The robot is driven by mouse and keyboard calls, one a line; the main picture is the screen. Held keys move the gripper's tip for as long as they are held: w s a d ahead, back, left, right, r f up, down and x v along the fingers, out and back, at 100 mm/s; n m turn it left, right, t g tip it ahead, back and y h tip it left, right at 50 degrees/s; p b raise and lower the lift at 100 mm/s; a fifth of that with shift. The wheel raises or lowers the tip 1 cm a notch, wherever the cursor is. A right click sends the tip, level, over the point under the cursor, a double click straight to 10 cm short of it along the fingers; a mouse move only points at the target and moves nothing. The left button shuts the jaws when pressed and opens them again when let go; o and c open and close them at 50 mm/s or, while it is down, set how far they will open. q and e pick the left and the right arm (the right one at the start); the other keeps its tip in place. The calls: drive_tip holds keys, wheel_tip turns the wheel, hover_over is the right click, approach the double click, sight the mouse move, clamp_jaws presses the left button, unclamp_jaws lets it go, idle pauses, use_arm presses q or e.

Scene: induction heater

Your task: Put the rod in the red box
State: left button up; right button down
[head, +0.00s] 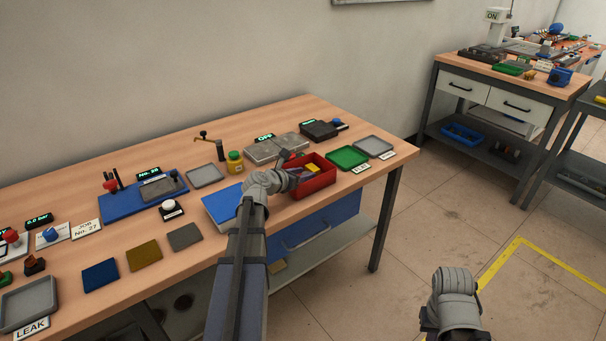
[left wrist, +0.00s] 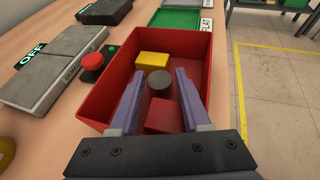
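The red box (head: 322,180) stands near the right front of the long workbench; it fills the middle of the left wrist view (left wrist: 105,95). My left gripper (left wrist: 160,74) reaches over and into it, with its two fingers apart. A dark, round-ended piece (left wrist: 159,83), apparently the rod seen end-on, is in the box between the fingertips. Small gaps show on both sides of it. A yellow block (left wrist: 153,60) lies behind it and a red block (left wrist: 163,114) lies nearer. In the head view my left wrist partly hides the box's left side. My right gripper's fingers do not show.
A green tray (head: 347,156) and a grey tray (head: 374,146) stand beyond the box. A grey two-plate unit (head: 276,149) with a red knob (left wrist: 92,62) beside it is left of the box. Floor at right is clear.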

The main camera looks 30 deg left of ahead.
use_arm(q)
drive_tip(key=shift+a, duration=0.1)
drive_tip(key=shift+r, duration=0.1)
drive_tip(key=shift+s+r+p, duration=0.45)
drive_tip(key=shift+r+p, duration=0.3)
drive_tip(key=shift+p, duration=0.25)
drive_tip(key=d+p+v, duration=0.1)
drive_tip(key=p+v, duration=0.3)
drive_tip(key=v, duration=0.7)
drive_tip(key=shift+a, duration=0.5)
drive_tip(key=shift+f, duration=0.1)
